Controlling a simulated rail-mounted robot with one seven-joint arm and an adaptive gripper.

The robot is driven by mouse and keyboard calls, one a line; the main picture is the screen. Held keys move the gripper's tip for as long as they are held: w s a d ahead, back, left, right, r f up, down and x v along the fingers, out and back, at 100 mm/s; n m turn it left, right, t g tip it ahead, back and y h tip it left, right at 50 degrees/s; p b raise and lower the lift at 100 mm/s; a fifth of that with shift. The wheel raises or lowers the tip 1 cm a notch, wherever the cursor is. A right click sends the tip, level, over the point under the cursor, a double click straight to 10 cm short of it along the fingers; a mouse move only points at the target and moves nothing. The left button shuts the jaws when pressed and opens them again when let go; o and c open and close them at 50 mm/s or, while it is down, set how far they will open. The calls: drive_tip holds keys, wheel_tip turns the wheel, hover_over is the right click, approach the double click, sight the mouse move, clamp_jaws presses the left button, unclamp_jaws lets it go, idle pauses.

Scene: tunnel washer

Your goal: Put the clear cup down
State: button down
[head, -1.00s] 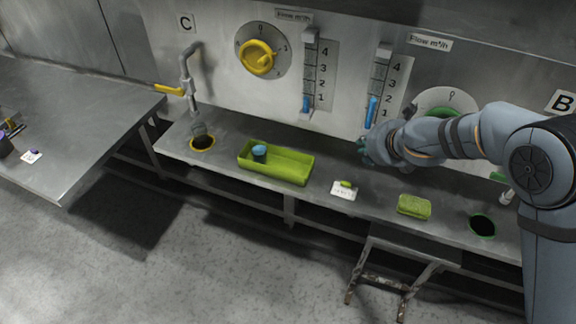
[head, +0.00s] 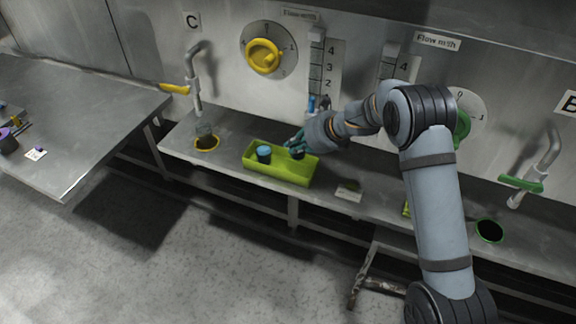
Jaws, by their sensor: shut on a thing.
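My gripper (head: 295,141) is at the back right part of the green tray (head: 283,173), shut on the clear cup (head: 297,154). The cup is small and looks dark here, and the fingers partly hide it. It is over or inside the tray's right half; I cannot tell whether it touches the tray floor. A blue-topped cup (head: 263,154) stands in the tray's left half, to the left of my gripper.
A see-through piece (head: 205,132) is under the tap marked C, above a yellow-rimmed hole (head: 207,143). A white card (head: 348,191) lies right of the tray. A green-rimmed hole (head: 489,231) is at the far right. A side table (head: 85,110) is at left.

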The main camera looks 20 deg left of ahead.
wheel_tip(320, 180, down, 7)
drive_tip(key=shift+w+f, duration=0.1)
drive_tip(key=shift+f, duration=0.05)
idle(0.4)
drive_tip(key=shift+f+b, duration=0.15)
drive_tip(key=shift+b, duration=0.25)
drive_tip(key=c, duration=2.1)
unclamp_jaws()
drive_tip(key=shift+d+r, duration=0.2)
drive_tip(key=shift+r, duration=0.1)
drive_tip(key=b+v, duration=0.1)
drive_tip(key=v, duration=1)
drive_tip(key=shift+s+r, duration=0.25)
drive_tip(key=shift+d, duration=0.1)
